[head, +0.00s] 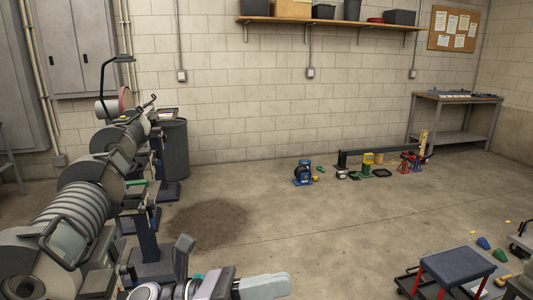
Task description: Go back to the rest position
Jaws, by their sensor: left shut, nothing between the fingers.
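My right gripper is not in view.
A row of grey machines (85,205) fills the left side. A dark bin (174,150) stands by the wall. A blue-topped stool (457,265) is at lower right. The middle floor is clear.

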